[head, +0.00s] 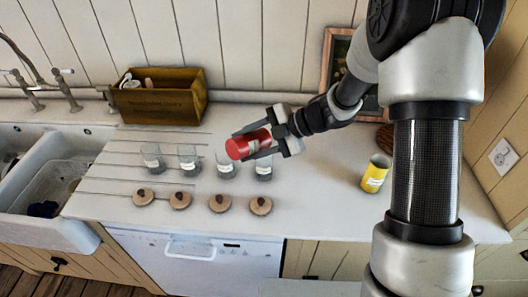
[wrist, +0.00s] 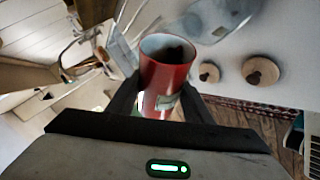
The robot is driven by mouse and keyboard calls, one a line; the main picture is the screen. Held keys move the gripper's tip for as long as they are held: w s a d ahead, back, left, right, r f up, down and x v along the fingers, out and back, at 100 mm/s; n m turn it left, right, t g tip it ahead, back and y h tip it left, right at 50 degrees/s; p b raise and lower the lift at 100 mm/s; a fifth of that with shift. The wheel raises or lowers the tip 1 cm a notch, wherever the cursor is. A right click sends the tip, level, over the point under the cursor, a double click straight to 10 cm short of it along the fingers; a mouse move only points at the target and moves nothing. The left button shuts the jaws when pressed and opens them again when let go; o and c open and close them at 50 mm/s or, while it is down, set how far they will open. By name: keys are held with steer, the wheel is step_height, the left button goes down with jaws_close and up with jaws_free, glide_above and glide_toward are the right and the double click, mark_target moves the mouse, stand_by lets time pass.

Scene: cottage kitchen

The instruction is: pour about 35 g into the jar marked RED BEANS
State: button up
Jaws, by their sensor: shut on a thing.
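My gripper (head: 258,143) is shut around a red can (head: 240,147), which lies tipped well over with its mouth toward the left. Several clear glass jars with pale labels stand in a row on the counter: a leftmost jar (head: 152,157), a second (head: 188,158), a third (head: 226,168) and a rightmost (head: 264,171). The label writing is too small to read. No falling contents are visible.
Round wooden lids (head: 181,201) lie in front of the jars. A yellow can (head: 376,174) stands at the right. A wooden box (head: 160,103) stands behind, and a sink (head: 60,190) is at left. The counter between the rightmost lid and yellow can is clear.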

steer(key=shift+w+d+r+g+y+p, duration=0.2)
steer(key=shift+r+g+y+p, duration=0.15)
steer(key=shift+p, duration=0.35)
stand_by(1.0)
stand_by(0.6)
